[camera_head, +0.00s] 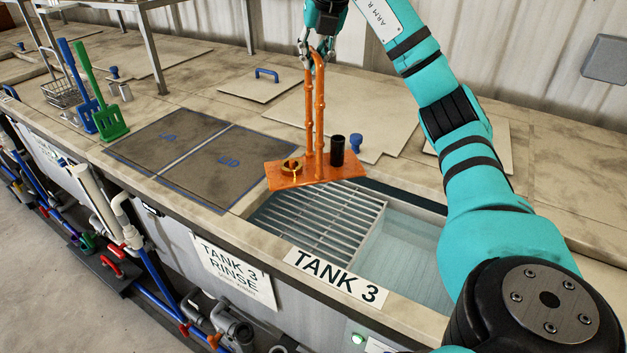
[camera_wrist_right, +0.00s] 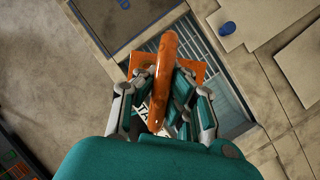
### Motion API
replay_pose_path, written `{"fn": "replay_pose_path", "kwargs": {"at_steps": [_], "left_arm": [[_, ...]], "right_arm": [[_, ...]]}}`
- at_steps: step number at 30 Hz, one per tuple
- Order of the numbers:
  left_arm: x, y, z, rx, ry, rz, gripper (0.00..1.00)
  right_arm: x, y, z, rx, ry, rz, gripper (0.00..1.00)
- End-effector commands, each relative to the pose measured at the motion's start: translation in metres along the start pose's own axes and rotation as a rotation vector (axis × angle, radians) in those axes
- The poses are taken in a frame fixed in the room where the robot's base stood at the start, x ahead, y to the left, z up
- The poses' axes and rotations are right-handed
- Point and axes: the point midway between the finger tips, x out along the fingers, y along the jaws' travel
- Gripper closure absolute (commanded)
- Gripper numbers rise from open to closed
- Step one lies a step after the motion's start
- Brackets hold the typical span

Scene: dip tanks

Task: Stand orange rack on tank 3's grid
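The orange rack (camera_head: 312,172) has a flat plate and a tall looped handle. On its plate stand a black cylinder (camera_head: 338,150) and a brass-coloured ring-shaped part (camera_head: 291,165). My right gripper (camera_head: 318,50) is shut on the top of the handle, and the rack hangs roughly upright. In the right wrist view the orange handle (camera_wrist_right: 163,75) runs between the fingers. The rack appears above the back of tank 3, near its metal grid (camera_head: 318,222); the exact height gap is hard to tell. Tank 3's label (camera_head: 335,275) is on the front rim. My left gripper is not in view.
Water (camera_head: 405,250) fills the tank right of the grid. Dark marked panels (camera_head: 200,155) lie left of the tank. A blue knob (camera_head: 356,141) and flat lids (camera_head: 260,86) are behind. Green (camera_head: 105,115) and blue paddles (camera_head: 82,95) stand farther left.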

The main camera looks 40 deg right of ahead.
Motion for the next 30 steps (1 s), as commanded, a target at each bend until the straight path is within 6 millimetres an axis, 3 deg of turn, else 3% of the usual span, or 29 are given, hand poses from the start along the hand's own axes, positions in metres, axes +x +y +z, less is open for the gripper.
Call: {"fn": "replay_pose_path", "kwargs": {"at_steps": [18,30], "left_arm": [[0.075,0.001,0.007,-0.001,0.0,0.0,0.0],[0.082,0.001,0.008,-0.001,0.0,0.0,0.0]], "right_arm": [[0.067,-0.012,-0.026,0.0,-0.006,0.005,1.0],[0.082,-0.015,-0.032,0.001,-0.004,0.002,1.0]]}}
